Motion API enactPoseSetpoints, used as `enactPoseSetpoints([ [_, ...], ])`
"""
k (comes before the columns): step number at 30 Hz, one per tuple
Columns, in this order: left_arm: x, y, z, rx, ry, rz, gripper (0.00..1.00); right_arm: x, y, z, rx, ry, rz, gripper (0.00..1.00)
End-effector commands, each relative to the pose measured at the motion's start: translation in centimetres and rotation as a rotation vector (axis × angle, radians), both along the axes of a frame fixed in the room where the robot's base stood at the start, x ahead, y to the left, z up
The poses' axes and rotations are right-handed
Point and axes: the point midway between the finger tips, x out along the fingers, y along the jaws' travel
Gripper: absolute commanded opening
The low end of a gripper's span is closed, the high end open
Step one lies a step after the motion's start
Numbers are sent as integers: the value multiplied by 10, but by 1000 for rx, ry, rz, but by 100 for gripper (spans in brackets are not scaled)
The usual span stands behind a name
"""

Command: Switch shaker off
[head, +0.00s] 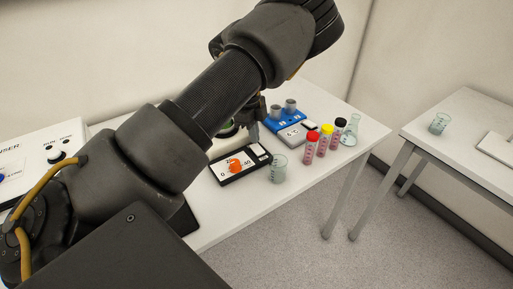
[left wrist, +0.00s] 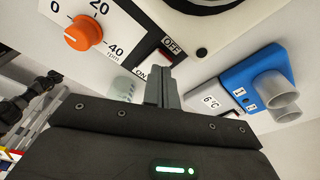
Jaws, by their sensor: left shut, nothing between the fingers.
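The shaker's black-framed front panel (head: 226,179) shows on the left table, with an orange rpm knob (head: 235,166) and a switch (head: 258,150) at its right end. In the left wrist view the orange knob (left wrist: 83,33) is at upper left. The switch's OFF label (left wrist: 172,46) and ON label (left wrist: 141,72) show on either side of my left gripper's fingertips. My left gripper (left wrist: 161,80) is shut and empty, right at the switch. It hides part of the rocker, so contact and rocker position cannot be told. In the head view my arm covers much of the shaker.
A blue device (head: 286,116) with two grey cups stands beyond the shaker. A beaker (head: 278,168), red-capped tube (head: 311,147), yellow-capped tube (head: 325,140), black-capped tube (head: 337,134) and flask (head: 350,130) stand to its right. A second table (head: 462,120) is at far right.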

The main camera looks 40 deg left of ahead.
Motion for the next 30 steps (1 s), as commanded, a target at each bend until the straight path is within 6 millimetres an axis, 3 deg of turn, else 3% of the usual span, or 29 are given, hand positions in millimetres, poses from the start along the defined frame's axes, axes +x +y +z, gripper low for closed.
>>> enactPoseSetpoints([
  [30,0,0,-14,0,0,0,0,0,-1,-8,-1,0,0,36],
])
